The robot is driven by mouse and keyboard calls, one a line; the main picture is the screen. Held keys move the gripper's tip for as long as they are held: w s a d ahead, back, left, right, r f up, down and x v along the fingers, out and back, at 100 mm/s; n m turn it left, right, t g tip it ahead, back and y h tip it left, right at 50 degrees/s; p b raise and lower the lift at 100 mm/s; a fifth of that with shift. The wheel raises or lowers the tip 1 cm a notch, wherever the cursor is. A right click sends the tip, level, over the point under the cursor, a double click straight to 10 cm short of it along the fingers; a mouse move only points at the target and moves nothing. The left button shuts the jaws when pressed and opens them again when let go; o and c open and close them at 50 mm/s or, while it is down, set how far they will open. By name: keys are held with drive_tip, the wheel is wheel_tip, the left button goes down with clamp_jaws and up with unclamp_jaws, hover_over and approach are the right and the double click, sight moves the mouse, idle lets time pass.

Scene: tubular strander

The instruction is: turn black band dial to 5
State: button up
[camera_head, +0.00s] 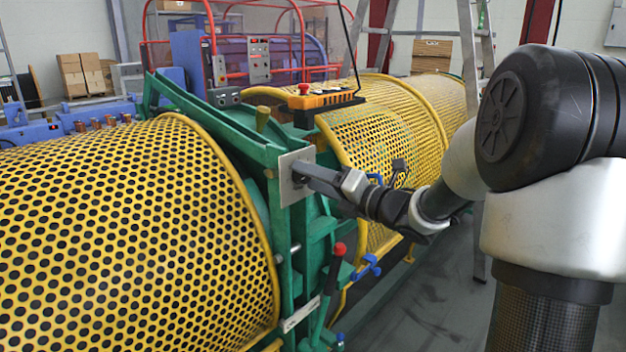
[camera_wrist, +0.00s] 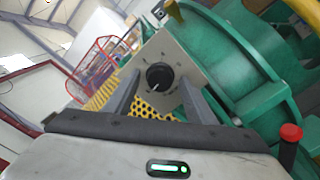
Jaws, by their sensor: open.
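The black dial (camera_wrist: 160,76) is a round knob with a short white pointer mark, on a light grey square plate (camera_wrist: 172,50). The mark points toward the lower left in the wrist view; no scale numbers can be read. In the head view the plate (camera_head: 287,188) is fixed to the green frame, and my gripper hides the dial. My gripper (camera_wrist: 160,82) is open, with one finger on each side of the dial in the wrist view. In the head view my gripper (camera_head: 303,172) reaches the plate from the right. I cannot tell whether the fingers touch the dial.
A red-knobbed lever (camera_head: 338,250) stands below the plate, with a blue clamp handle (camera_head: 367,267) beside it. Yellow perforated guards (camera_head: 120,230) flank the green frame (camera_head: 318,235). An orange control box (camera_head: 325,98) sits above. Grey floor is open at lower right.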

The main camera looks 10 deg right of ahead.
drive_tip(key=c, duration=1)
drive_tip(key=shift+c, duration=0.2)
